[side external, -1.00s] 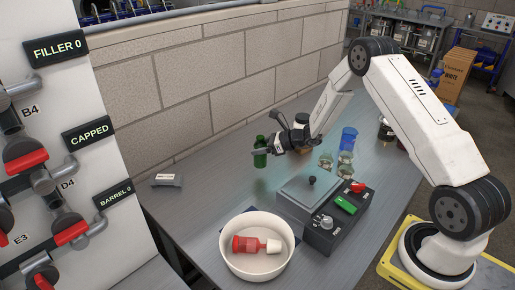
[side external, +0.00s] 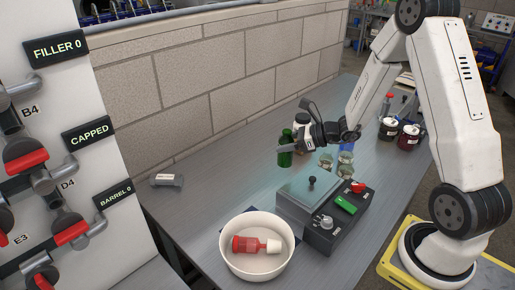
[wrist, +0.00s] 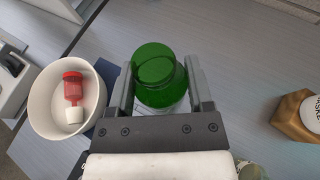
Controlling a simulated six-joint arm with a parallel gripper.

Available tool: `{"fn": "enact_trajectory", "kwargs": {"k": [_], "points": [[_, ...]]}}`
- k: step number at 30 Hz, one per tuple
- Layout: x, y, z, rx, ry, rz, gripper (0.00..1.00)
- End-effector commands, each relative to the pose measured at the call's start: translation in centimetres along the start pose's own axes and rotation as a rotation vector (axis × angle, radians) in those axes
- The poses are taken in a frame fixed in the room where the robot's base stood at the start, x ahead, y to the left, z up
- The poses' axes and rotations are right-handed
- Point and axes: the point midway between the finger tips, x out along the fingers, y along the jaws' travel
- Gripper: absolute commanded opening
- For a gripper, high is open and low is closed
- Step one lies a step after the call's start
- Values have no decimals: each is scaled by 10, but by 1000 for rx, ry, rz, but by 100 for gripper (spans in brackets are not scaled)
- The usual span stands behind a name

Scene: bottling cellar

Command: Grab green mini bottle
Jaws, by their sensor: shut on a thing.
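The green mini bottle (side external: 286,159) is between the fingers of my gripper (side external: 287,147) at the back of the steel table in the side view. My gripper is shut on it and the bottle looks about upright. In the wrist view the green bottle (wrist: 158,72) sits between the two grey fingers, with one finger on each side. The gripper's palm hides its near lower part. I cannot tell how far its base is above the table.
A white bowl (side external: 229,261) with a red and white piece inside stands at the front. Clear glasses (side external: 345,160) and dark jars (side external: 408,138) stand to the right.

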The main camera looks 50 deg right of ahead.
Motion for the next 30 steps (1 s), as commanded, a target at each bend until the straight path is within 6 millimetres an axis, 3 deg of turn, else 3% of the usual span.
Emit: {"fn": "enact_trajectory", "kwargs": {"k": [10,30], "points": [[-9,7,2,-1,0,0,0],[-3,11,4,-6,0,14,0]]}}
